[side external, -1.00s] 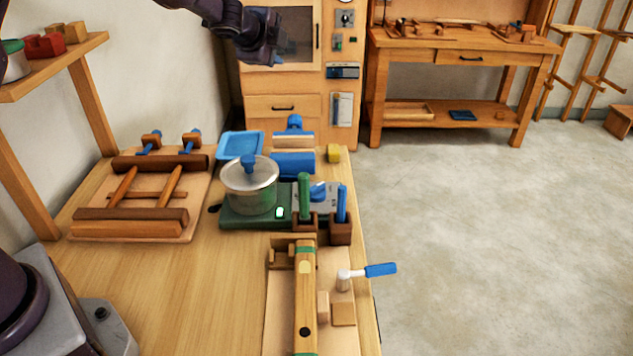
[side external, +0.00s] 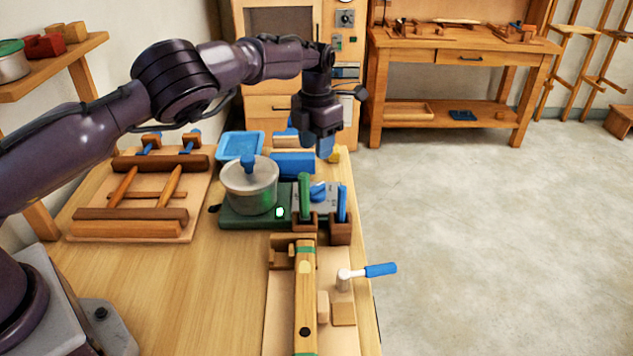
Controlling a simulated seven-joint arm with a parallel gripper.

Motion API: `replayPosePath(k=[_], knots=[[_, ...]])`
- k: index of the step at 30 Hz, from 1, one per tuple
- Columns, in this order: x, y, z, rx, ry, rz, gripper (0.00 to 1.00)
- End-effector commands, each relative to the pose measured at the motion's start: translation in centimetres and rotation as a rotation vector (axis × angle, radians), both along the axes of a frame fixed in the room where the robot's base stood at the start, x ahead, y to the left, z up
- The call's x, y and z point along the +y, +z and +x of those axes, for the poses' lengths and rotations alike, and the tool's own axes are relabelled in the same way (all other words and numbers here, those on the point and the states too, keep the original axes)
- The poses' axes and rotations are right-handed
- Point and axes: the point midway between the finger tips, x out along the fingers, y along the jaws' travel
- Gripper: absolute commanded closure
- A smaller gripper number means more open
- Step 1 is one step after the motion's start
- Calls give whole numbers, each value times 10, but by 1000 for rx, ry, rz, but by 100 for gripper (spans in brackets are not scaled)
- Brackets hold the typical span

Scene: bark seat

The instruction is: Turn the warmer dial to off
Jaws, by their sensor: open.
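The warmer (side external: 238,217) is a green base on the table with a lidded metal pot (side external: 250,187) on its left part. A small lamp (side external: 280,212) glows white-green on its front. The blue dial (side external: 318,192) sits on a pale panel (side external: 305,207) at the warmer's right end, partly hidden by upright handles in front. The dial's markings are too small to read. My gripper (side external: 326,152) points down above and behind the dial, apart from it and empty. The gap between its fingers is hard to see from this side.
A green handle (side external: 304,194) and a blue handle (side external: 342,204) stand upright in brown holders just before the dial. A blue block (side external: 293,163) and a blue tray (side external: 241,146) lie behind the warmer. A wooden clamp jig with a blue-handled lever (side external: 380,270) is in front.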

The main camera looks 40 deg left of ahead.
Motion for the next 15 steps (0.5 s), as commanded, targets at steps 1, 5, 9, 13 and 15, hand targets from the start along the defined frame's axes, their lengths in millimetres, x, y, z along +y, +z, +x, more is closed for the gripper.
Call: replayPosePath(k=[1, 5, 9, 13, 15], knots=[[0, -12, -1, 4, 1, -1, 60], [0, -40, 0, 3, 1, -1, 60], [1, -67, 0, 2, 2, -1, 60], [0, -86, 0, 0, 2, -1, 60], [0, -93, 0, -2, 2, -1, 60]])
